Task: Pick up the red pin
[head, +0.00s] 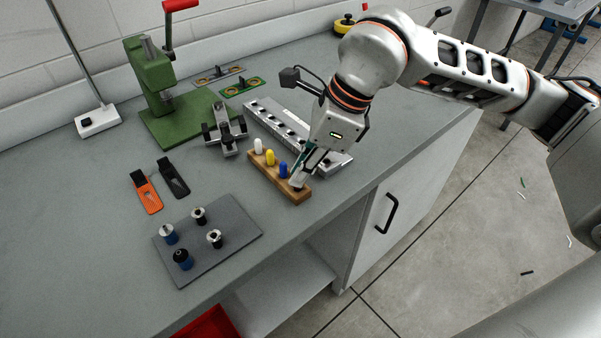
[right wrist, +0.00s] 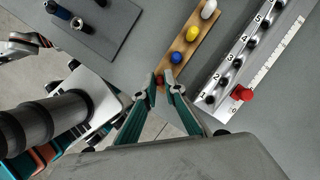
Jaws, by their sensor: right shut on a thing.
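The wooden block (head: 296,196) lies on the bench with white (head: 258,145), yellow (head: 270,157) and blue (head: 283,170) pins standing in a row. My right gripper (head: 297,181) reaches down over the block's near right end. In the right wrist view, my right gripper (right wrist: 165,83) is shut on the red pin (right wrist: 160,80), and only a small red part shows between the fingertips. The pin is at the block's end, beyond the blue pin (right wrist: 176,57). The fingers hide most of it, and I cannot tell whether it is still seated.
A grey plate (head: 218,255) with several dark-and-blue cylinders stands at front left. A green press (head: 155,85) is at the back left. The bench edge is close in front.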

